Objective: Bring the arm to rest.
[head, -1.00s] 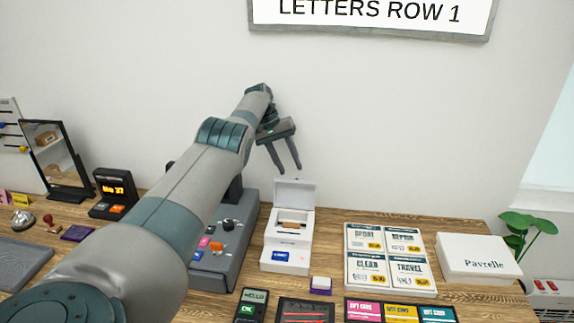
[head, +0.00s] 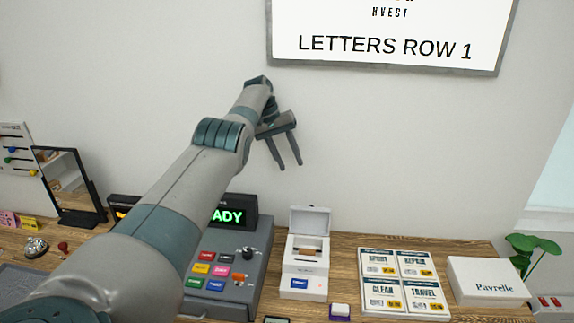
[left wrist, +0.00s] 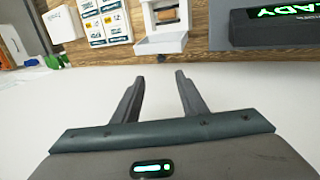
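My left gripper (head: 283,152) is raised in front of the wall, above the back of the counter, with its fingers pointing down. Its two fingers are apart with nothing between them. In the left wrist view the left gripper (left wrist: 158,85) also shows open and empty, with the wall behind the fingers. My left arm (head: 190,190) reaches in from the lower left and hides part of the counter. My right gripper is in neither view.
Below stand a grey keypad machine (head: 232,270) with a green display, a white card printer (head: 305,255), several cards (head: 400,280) and a white Pavrelle box (head: 487,282). A mirror (head: 68,185) stands left. A letter chart (head: 385,35) hangs above.

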